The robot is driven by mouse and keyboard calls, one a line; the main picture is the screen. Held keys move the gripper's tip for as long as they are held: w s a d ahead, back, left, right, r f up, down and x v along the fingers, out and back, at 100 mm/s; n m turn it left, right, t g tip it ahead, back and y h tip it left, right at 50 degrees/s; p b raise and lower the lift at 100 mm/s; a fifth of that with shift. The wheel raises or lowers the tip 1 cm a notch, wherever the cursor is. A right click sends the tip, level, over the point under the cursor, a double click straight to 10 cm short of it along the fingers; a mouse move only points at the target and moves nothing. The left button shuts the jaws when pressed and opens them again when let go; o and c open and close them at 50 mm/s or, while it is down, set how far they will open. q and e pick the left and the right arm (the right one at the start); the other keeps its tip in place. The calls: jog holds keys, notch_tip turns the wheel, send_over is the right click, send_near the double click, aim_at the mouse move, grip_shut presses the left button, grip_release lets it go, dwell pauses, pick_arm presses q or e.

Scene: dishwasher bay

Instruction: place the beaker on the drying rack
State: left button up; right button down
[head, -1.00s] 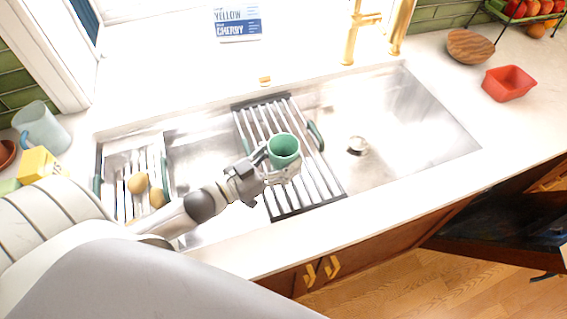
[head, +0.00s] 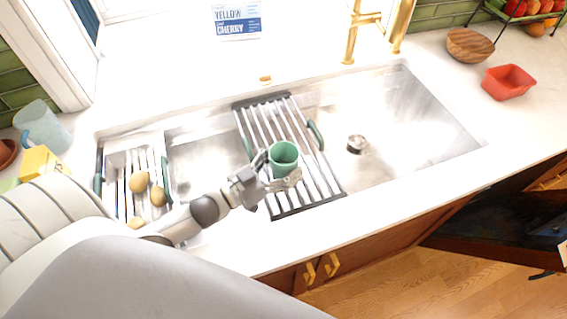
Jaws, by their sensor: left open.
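The beaker (head: 284,158), a green cup, is upright on or just over the drying rack (head: 290,208), a roll-up rack of metal bars with dark end strips laid across the sink. My left gripper (head: 283,175) is at the beaker with its jaws open, one finger on each side of it. The arm reaches in from the left. Whether the fingers touch the beaker, I cannot tell. The beaker's base is hidden by the gripper. My right gripper is not in view.
A second rack (head: 120,165) at the left of the sink holds several potato-like items (head: 139,182). A gold faucet (head: 352,40) stands behind the sink. A red bowl (head: 508,82) and a wooden bowl (head: 470,45) are on the right counter. The right basin is empty.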

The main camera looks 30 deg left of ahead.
pick_arm(q)
jog(key=shift+r, duration=0.1)
jog(key=shift+s+a, duration=0.15)
jog(key=shift+s, duration=0.05)
jog(key=p+v, duration=0.4)
jog(key=v, duration=0.7)
jog(key=shift+s, duration=0.25)
jog(key=shift+a+r, duration=0.1)
